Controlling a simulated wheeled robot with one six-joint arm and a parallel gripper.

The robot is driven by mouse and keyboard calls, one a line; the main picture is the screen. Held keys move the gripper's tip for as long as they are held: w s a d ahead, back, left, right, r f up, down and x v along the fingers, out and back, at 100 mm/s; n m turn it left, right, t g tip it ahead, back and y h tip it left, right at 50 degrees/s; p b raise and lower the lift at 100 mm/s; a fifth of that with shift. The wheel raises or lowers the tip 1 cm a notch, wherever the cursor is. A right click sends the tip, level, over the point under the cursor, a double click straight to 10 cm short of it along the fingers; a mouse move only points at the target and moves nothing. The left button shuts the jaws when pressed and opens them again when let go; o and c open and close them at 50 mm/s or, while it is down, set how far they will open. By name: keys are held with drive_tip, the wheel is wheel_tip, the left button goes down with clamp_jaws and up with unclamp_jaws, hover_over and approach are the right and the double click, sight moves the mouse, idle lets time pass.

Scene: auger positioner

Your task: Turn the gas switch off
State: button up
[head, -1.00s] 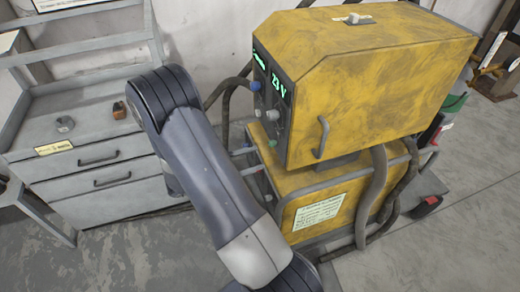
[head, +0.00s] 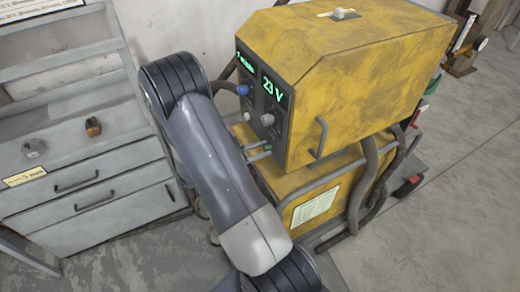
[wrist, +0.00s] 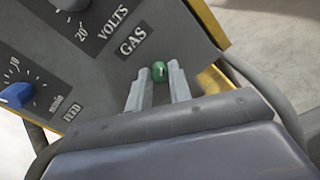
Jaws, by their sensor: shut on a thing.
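The gas switch is a small green knob (wrist: 159,71) below the GAS lettering on the dark front panel (wrist: 115,66) of the yellow machine. In the wrist view my gripper (wrist: 160,77) has one finger on each side of the knob and is shut on it. A light mark shows on the knob's face, but I cannot tell its setting. In the head view the yellow machine (head: 345,75) stands right of my arm.
A blue knob (wrist: 16,95) and a dial marked VOLTS sit on the same panel. A lit 23 V display (head: 273,90) shows in the head view. Thick hoses (head: 365,185) hang from the machine. A grey drawer cabinet (head: 90,190) stands at left. Open floor lies at right.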

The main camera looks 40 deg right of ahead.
clamp_jaws()
drive_tip(key=shift+n, duration=0.3)
drive_tip(key=n+p, duration=0.3)
drive_tip(key=n, duration=0.6)
drive_tip(key=n+t+h+p, duration=0.1)
drive_tip(key=n+p, duration=0.2)
drive_tip(key=n, duration=0.6)
drive_tip(key=shift+s+f, duration=0.1)
drive_tip(key=shift+s, duration=0.05)
drive_tip(key=shift+n, duration=0.3)
